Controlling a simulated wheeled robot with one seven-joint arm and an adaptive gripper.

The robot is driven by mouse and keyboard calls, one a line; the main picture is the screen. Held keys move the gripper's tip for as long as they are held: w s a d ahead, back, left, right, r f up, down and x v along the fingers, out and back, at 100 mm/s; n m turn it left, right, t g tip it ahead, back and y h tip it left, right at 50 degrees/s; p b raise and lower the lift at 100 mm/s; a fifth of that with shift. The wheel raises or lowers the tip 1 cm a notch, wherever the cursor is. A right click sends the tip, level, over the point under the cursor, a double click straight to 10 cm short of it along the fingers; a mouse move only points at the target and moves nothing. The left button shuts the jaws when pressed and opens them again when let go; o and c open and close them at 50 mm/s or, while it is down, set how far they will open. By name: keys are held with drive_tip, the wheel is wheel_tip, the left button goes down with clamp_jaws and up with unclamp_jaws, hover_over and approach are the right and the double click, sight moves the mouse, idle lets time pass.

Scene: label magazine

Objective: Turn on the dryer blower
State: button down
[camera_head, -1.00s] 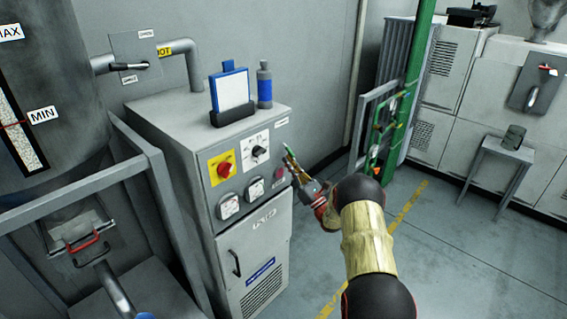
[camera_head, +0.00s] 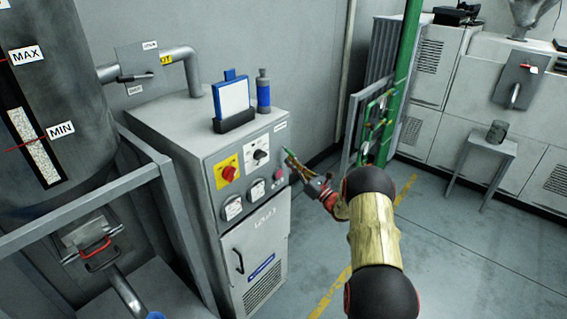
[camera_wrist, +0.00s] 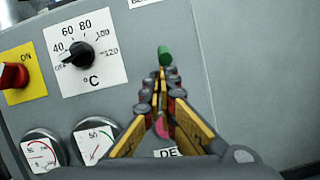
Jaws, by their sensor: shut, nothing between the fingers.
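The dryer cabinet (camera_head: 210,150) is grey, with a control panel on its upper front. In the wrist view the panel shows a green button (camera_wrist: 166,56), a pink-red button (camera_wrist: 165,128) below it, a black temperature knob (camera_wrist: 78,54) and a red switch (camera_wrist: 13,76) on a yellow plate reading ON. My gripper (camera_wrist: 160,78) is shut and empty. Its fingertips are right at the green button, just below it in the wrist view; I cannot tell whether they touch. The fingers partly cover the pink-red button. In the head view my gripper (camera_head: 291,158) reaches the panel's right edge.
Two round gauges (camera_wrist: 93,140) sit below the knob. A tablet (camera_head: 233,101) and a blue bottle (camera_head: 263,92) stand on the cabinet top. A grey frame (camera_head: 85,210) and hopper are at left. A green post (camera_head: 402,80) stands behind; open floor lies right.

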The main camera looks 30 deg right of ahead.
sight(294, 156)
drive_tip(key=r+g+p, duration=0.1)
drive_tip(key=p, duration=0.1)
drive_tip(key=s+r+g+h+p, duration=0.1)
drive_tip(key=g+p, duration=0.1)
drive_tip(key=p, duration=0.1)
drive_tip(key=r+g+p, duration=0.1)
drive_tip(key=r+p, duration=0.1)
drive_tip(key=p, duration=0.1)
drive_tip(key=shift+s+d+g, duration=0.25)
drive_tip(key=shift+d+g, duration=0.05)
drive_tip(key=r+g+h+p, duration=0.1)
drive_tip(key=g+p, duration=0.1)
drive_tip(key=p, duration=0.1)
drive_tip(key=shift+s, duration=0.1)
drive_tip(key=shift+r+p, duration=0.25)
drive_tip(key=shift+p, duration=0.2)
drive_tip(key=shift+d, duration=0.1)
